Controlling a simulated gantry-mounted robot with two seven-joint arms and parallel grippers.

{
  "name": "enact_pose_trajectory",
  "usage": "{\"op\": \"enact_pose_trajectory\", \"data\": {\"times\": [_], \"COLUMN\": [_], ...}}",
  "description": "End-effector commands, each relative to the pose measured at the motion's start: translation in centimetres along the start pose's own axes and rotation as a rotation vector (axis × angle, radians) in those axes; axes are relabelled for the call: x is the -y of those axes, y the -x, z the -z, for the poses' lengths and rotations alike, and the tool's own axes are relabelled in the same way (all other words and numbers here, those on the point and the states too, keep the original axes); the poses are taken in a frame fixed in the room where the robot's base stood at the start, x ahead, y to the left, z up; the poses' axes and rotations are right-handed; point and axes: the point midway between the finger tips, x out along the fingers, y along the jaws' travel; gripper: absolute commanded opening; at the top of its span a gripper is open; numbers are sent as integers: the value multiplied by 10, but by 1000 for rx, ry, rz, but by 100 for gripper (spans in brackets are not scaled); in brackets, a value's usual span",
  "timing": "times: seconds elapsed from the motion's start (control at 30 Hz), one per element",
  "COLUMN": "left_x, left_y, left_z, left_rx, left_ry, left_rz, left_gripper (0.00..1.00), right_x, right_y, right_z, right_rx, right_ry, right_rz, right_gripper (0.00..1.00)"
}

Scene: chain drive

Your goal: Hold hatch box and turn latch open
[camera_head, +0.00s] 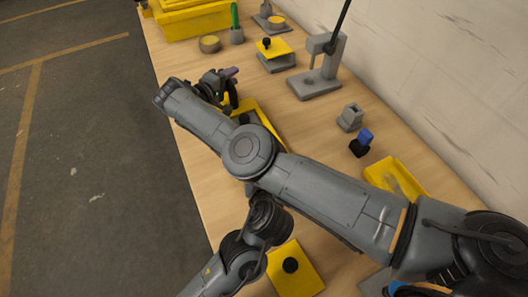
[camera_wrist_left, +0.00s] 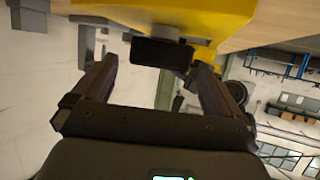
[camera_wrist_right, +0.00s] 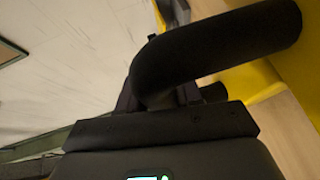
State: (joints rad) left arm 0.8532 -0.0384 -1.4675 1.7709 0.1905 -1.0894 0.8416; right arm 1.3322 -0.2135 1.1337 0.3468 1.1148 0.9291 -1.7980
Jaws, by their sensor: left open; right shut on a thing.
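The yellow hatch box (camera_head: 263,121) is on the wooden table, largely covered by my right arm in the head view. My right gripper (camera_head: 222,88) is at its far left end. In the right wrist view, that gripper (camera_wrist_right: 160,95) is shut on a thick, curved black handle (camera_wrist_right: 215,45) in front of yellow surfaces; its fingers are mostly hidden. In the left wrist view, my left gripper (camera_wrist_left: 155,70) is open, its fingers on either side of a dark block, seemingly the latch (camera_wrist_left: 162,52), under the yellow box (camera_wrist_left: 190,18). Contact cannot be told. My arm hides the left gripper in the head view.
A yellow plate with a black knob (camera_head: 292,268) lies near the front. A yellow tray (camera_head: 402,178), a blue-black part (camera_head: 361,143) and a grey block (camera_head: 350,117) are on the right. A grey press stand (camera_head: 318,75) stands along the wall side. The left table edge is clear.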

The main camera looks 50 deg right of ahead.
Motion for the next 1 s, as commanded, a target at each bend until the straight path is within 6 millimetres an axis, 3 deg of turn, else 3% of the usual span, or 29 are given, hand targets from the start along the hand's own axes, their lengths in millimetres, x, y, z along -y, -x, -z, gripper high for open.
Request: {"op": "enact_pose_trajectory", "data": {"times": [0.23, 0.77, 1.0], "left_x": [0, -3, -25], "left_y": [25, 34, 71], "left_z": [0, 0, -10], "left_rx": [0, -6, -48], "left_ry": [1, -25, -237], "left_rz": [0, -4, -37], "left_gripper": [100, 100, 100], "right_x": [0, 0, -1], "right_y": [0, 0, 0], "right_z": [0, 0, 0], "right_rx": [0, 0, 0], "right_ry": [0, 0, 0], "right_rz": [-1, -1, -1], "right_gripper": [0, 0, 0]}}
